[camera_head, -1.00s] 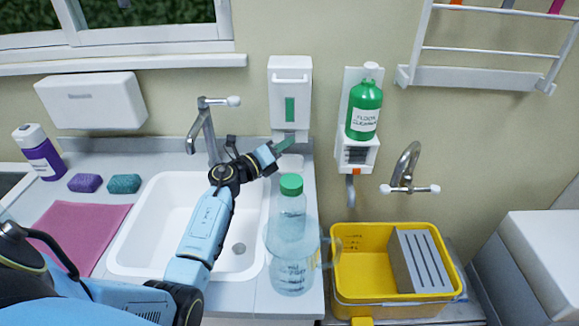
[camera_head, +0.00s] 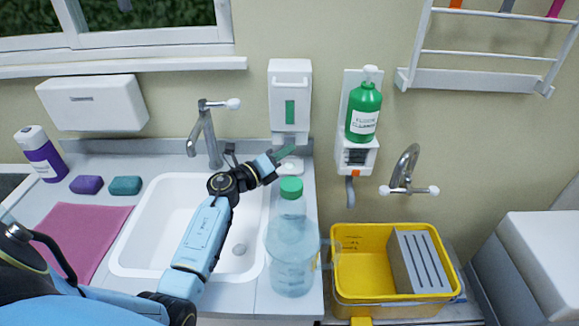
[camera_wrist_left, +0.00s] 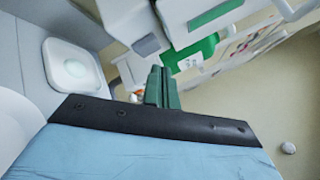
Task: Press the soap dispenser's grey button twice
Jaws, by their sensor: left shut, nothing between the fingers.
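The soap dispenser (camera_head: 290,88) is a white wall box with a green window, above the counter behind the sink. Its grey button (camera_wrist_left: 146,45) appears as a small grey block on the white housing in the left wrist view. My left gripper (camera_head: 288,151) has green fingers, pressed together and empty, just below the dispenser's lower end. The fingers also show in the left wrist view (camera_wrist_left: 161,86), beside the grey block with a gap in the picture; I cannot tell the depth between them. My right gripper is out of view.
A white dish (camera_wrist_left: 76,66) lies under the dispenser. A green floor cleaner bottle (camera_head: 364,110) hangs to the right. The sink (camera_head: 160,235) is at the left.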

